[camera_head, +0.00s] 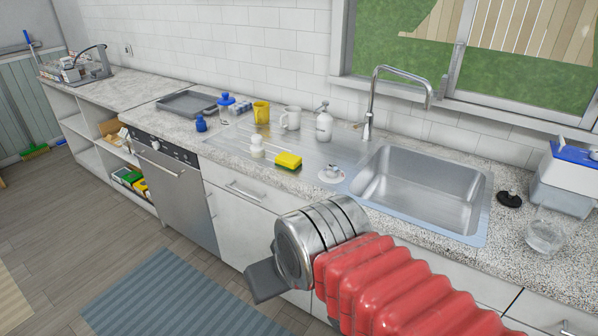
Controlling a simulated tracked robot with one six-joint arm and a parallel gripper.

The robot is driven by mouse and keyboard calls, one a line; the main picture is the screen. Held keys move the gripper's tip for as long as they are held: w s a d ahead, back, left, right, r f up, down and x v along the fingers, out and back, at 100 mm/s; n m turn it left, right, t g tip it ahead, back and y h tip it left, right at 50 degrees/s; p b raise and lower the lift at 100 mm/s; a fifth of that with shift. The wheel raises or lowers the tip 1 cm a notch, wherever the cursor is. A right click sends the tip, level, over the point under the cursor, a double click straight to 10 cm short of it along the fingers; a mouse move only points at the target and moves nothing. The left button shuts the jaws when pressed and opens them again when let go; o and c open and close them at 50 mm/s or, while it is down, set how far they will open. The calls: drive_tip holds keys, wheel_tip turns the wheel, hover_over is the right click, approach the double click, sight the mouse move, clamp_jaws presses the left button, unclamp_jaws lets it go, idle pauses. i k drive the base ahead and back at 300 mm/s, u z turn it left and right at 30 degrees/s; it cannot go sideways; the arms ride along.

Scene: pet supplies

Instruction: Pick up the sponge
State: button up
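A yellow and dark-green sponge (288,161) lies on the steel drainboard (330,148) left of the sink, near the counter's front edge. My gripper (262,282) is at the end of my red-sleeved arm, in front of the cabinets. It appears in the picture below the sponge and well apart from it. A dark grey finger part shows at its left end. The frame does not show whether the fingers are open or shut. Nothing is seen held.
A white bottle (257,147) stands just left of the sponge and a small white dish (331,174) lies to its right. A soap dispenser (324,124), white mug (291,118) and yellow cup (261,112) stand behind. The sink (420,188) is empty. Floor space is open at left.

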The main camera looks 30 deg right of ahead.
sight(290, 162)
drive_tip(key=k, duration=0.7)
drive_tip(key=u, duration=0.3)
drive_tip(key=i, duration=1.5)
drive_tip(key=z, duration=0.7)
drive_tip(key=i, duration=0.75)
drive_tip(key=z, duration=0.05)
